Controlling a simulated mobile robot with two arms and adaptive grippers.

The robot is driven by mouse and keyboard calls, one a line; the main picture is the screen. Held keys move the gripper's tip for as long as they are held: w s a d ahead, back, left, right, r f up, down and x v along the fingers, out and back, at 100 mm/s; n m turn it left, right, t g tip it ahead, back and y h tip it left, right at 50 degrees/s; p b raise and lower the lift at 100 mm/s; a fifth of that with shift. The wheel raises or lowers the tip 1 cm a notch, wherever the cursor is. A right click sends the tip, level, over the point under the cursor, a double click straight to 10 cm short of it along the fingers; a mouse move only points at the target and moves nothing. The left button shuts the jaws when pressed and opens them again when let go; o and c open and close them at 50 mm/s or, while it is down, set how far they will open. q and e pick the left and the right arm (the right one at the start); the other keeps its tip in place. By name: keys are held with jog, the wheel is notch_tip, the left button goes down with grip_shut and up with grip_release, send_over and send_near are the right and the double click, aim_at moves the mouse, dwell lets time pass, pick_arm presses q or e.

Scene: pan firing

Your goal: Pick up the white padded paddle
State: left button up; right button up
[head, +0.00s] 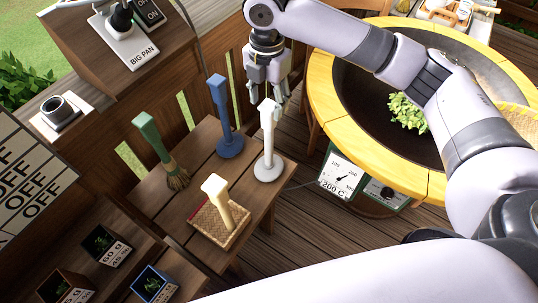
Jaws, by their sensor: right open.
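The white padded paddle (268,145) stands upright on a small wooden table, with its round white base down and its handle pointing up. My right gripper (271,100) points down over it with its fingers open, at the top of the handle in the picture. I cannot tell whether the fingers touch the handle or sit on both sides of it. My left gripper does not show.
The wooden table (207,142) also holds a blue paddle (222,115), a green-handled brush (155,143) and a cream-handled woven tool (218,198). A large yellow-rimmed pan (328,108) with green leaves (407,111) stands at the right. Small labelled boxes (105,245) sit at lower left.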

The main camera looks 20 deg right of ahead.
aim_at(269, 120)
notch_tip(269, 120, down, 2)
jog(key=shift+f, duration=0.2)
jog(key=f, duration=0.1)
jog(key=f+p, duration=0.1)
jog(key=f, duration=0.1)
jog(key=f+p, duration=0.1)
jog(key=shift+w+d+f, duration=0.1)
jog(key=shift+d+f, duration=0.05)
jog(key=shift+d, duration=0.1)
jog(key=shift+f, duration=0.45)
grip_shut()
jog(key=shift+r, duration=0.1)
